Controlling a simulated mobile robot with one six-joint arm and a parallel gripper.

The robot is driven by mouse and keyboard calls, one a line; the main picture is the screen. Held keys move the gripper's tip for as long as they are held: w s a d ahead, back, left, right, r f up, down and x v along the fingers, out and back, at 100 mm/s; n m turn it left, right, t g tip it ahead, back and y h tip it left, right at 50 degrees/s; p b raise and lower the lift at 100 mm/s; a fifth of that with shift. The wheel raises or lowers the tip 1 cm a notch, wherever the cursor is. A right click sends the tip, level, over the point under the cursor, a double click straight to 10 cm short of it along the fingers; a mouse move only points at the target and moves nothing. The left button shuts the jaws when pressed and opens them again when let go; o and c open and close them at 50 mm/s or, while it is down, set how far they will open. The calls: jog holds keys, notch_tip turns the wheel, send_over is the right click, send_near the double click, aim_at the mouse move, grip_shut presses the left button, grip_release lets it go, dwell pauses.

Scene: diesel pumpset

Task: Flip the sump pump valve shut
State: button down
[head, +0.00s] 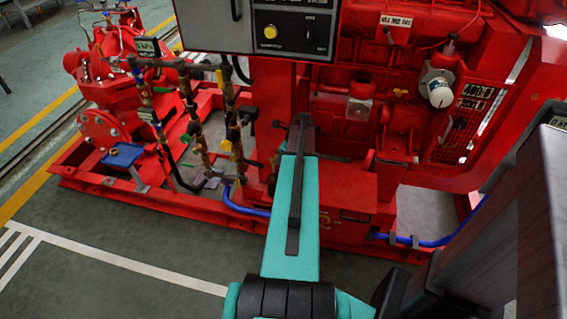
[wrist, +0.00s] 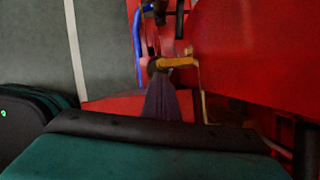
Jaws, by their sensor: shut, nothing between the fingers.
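In the wrist view, a small valve with a yellow lever (wrist: 178,62) lies just past the tips of my gripper (wrist: 159,76). The lever points across the picture, and its right end meets a thin yellowish upright part. My gripper's dark fingers are shut and empty. Their tips are close to the left end of the lever; I cannot tell whether they touch it. I cannot tell which part there is this same valve.
The red engine (head: 345,120) and its red base fill the middle. A blue hose (head: 248,208) runs low beside it. Pipes with yellow-handled valves (head: 228,145) stand left. A grey control panel (head: 285,30) hangs above. Grey floor (head: 150,225) is clear at front left.

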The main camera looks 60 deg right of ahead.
jog(key=shift+w+a, duration=0.15)
jog(key=shift+w, duration=0.05)
dwell(0.5)
jog(key=shift+m+p, duration=0.35)
jog(key=shift+m, duration=0.05)
